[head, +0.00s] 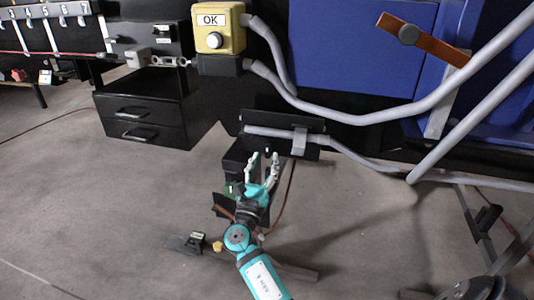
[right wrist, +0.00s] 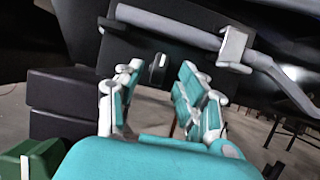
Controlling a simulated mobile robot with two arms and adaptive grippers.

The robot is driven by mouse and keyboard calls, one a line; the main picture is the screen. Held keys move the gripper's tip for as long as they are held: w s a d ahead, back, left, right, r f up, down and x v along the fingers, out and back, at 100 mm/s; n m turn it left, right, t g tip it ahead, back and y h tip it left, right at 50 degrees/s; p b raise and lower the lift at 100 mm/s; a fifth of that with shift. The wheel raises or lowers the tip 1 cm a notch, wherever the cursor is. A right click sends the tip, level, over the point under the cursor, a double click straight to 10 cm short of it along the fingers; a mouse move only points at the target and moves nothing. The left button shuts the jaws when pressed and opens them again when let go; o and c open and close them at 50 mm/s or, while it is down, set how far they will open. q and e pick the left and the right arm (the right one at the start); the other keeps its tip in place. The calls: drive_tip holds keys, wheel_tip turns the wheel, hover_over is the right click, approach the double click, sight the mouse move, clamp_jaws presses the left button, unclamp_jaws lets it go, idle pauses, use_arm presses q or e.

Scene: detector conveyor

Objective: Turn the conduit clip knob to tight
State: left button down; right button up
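A grey clip (head: 299,141) sits around a grey conduit (head: 268,132) in front of a black plate (head: 314,153). The clip also shows at the upper right of the right wrist view (right wrist: 235,47). A small dark knob (right wrist: 158,68) with a pale mark shows on the black plate in that view, left of and below the clip. Its exact setting is too small to read. My right gripper (head: 264,158) is open and empty, pointing at the plate. In the wrist view the knob appears between its fingers, apparently beyond the tips. My left gripper is not in view.
A yellow OK box (head: 218,30) with a round button stands above. A black drawer unit (head: 145,115) is at left. Grey pipes (head: 400,112) cross the right side before a blue panel (head: 350,50) with an orange handle (head: 424,40). Floor at lower left is mostly clear.

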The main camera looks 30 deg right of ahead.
sight(267, 154)
drive_tip(key=shift+x, duration=1.65)
clamp_jaws()
